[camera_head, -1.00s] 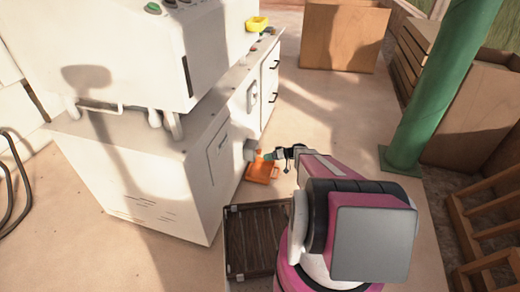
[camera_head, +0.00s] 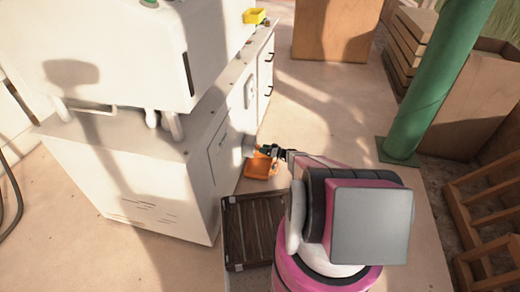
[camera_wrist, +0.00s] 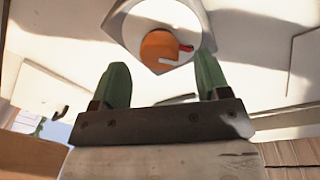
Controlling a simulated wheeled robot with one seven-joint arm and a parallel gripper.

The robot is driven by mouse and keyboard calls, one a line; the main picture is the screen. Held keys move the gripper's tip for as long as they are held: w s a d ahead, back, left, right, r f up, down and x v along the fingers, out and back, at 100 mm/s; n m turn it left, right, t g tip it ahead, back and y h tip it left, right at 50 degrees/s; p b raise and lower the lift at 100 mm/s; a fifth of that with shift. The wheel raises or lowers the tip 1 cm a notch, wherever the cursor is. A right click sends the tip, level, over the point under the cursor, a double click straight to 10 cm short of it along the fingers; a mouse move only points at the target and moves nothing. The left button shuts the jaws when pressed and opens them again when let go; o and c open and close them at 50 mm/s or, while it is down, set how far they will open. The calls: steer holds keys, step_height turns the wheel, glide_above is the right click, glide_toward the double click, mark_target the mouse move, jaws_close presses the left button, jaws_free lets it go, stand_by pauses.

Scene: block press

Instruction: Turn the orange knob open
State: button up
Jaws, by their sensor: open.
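The orange knob (camera_wrist: 158,46) is round, with a small red mark and a pale mark on its face. It sits inside a pale round opening in a white housing in the wrist view. My gripper (camera_wrist: 162,70) is open, its two green fingers to the left and right below the knob with clear space between them. The fingers do not appear to hold anything. In the head view my gripper (camera_head: 266,150) is at the side of the white machine cabinet (camera_head: 140,195). I cannot make out the knob there.
An orange tray-like object (camera_head: 262,168) lies low beside the cabinet, below my gripper. A dark slatted crate (camera_head: 250,230) stands nearer. A green post (camera_head: 430,100) and wooden boxes (camera_head: 335,30) are to the right and back. Open floor lies between.

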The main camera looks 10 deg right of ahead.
mark_target(257, 147)
steer(key=shift+x, duration=1.35)
steer(key=c, duration=0.9)
steer(key=shift+m, duration=0.4)
steer(key=shift+w+d+m+g, duration=0.1)
steer(key=shift+m+g, duration=0.4)
steer(key=shift+m, duration=3.05)
steer(key=shift+w+m+g, duration=0.1)
steer(key=shift+m+g, duration=0.4)
steer(key=shift+m, duration=3.05)
